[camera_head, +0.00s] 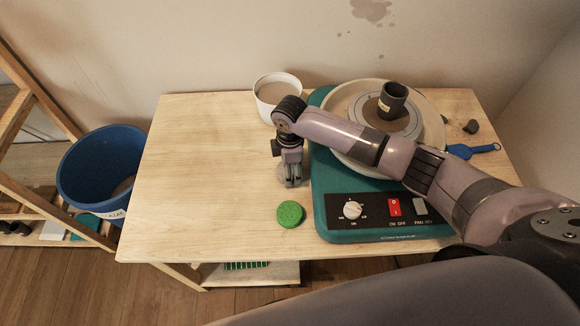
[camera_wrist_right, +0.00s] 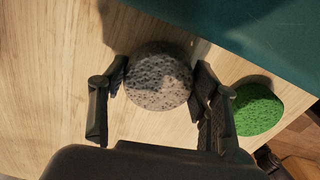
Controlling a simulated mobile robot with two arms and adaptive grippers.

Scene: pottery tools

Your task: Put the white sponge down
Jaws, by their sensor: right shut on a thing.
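The white sponge (camera_wrist_right: 158,76) is a round, pitted, greyish-white disc. In the right wrist view it sits between the two fingers of my right gripper (camera_wrist_right: 160,72), which is shut on it. In the head view my right gripper (camera_head: 291,180) points down over the wooden table (camera_head: 205,165), just left of the teal pottery wheel (camera_head: 325,200). It hides most of the sponge there. The sponge is at or close above the tabletop; I cannot tell whether it touches. My left gripper is not in view.
A round green sponge (camera_head: 290,214) lies close in front of my right gripper; it also shows in the right wrist view (camera_wrist_right: 257,109). A white bowl (camera_head: 270,108) stands behind. A dark cup (camera_head: 392,98) stands on the wheel. The table's left half is clear. A blue bucket (camera_head: 85,185) is beyond its left edge.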

